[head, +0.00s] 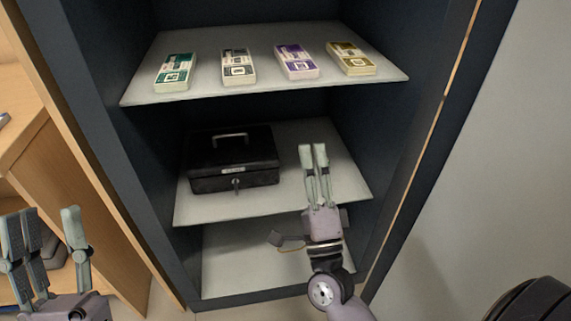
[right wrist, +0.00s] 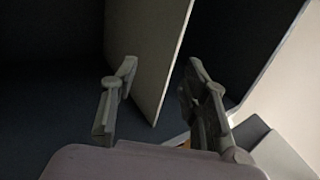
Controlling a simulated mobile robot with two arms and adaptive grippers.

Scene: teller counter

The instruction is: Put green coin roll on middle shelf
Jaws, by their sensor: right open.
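The middle shelf (head: 300,190) is a pale board inside a dark cabinet. A black cash box stands on its left half. My right gripper (head: 312,152) reaches over the right part of this shelf, with its fingers apart and pointing into the cabinet. In the right wrist view the right gripper (right wrist: 158,80) has nothing between its fingers, and a pale panel edge shows beyond them. I cannot make out a green coin roll in either view. My left gripper (head: 52,213) is open and empty at the lower left, outside the cabinet.
The black cash box (head: 233,158) has a handle and a key. The upper shelf (head: 215,52) holds several banknote bundles. The lower shelf (head: 240,260) looks bare where visible. Dark side walls bound the cabinet. A wooden unit (head: 60,165) stands at left.

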